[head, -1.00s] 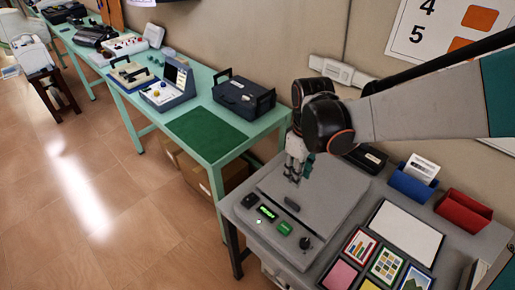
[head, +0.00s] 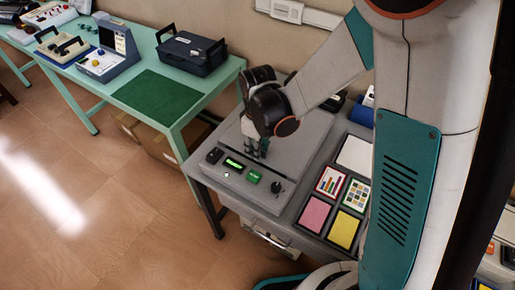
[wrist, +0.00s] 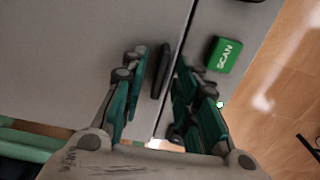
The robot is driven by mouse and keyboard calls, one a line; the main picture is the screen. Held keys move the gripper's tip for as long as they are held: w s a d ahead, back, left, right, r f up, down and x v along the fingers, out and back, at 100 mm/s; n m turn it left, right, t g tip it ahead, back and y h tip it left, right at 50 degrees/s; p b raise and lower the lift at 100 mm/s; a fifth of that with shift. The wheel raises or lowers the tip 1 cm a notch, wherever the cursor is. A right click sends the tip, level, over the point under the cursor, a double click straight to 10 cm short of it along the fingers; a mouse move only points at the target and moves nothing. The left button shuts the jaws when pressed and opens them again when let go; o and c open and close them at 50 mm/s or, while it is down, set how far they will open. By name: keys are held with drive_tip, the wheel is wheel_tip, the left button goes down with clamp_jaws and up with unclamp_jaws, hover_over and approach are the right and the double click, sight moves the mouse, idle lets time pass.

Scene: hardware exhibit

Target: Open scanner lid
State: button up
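The grey scanner sits on the grey table, its flat lid (head: 302,128) lying closed on the body (head: 232,178). The lid's dark handle (wrist: 160,70) stands at the lid's front edge in the wrist view; my gripper hides most of it in the head view. My gripper (wrist: 161,63) is open, pointing down, with one teal finger on each side of the handle. Gaps show between fingers and handle. In the head view my gripper (head: 257,150) is low over the lid's front edge. A green SCAN button (wrist: 224,55) is on the front panel, right of the fingers.
A lit green display (head: 234,163) and a dark knob (head: 277,187) are also on the front panel. Coloured cards (head: 344,229) lie right of the scanner. A green table (head: 178,52) with a black case (head: 190,52) stands to the left. The wall is behind.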

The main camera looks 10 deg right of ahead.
clamp_jaws()
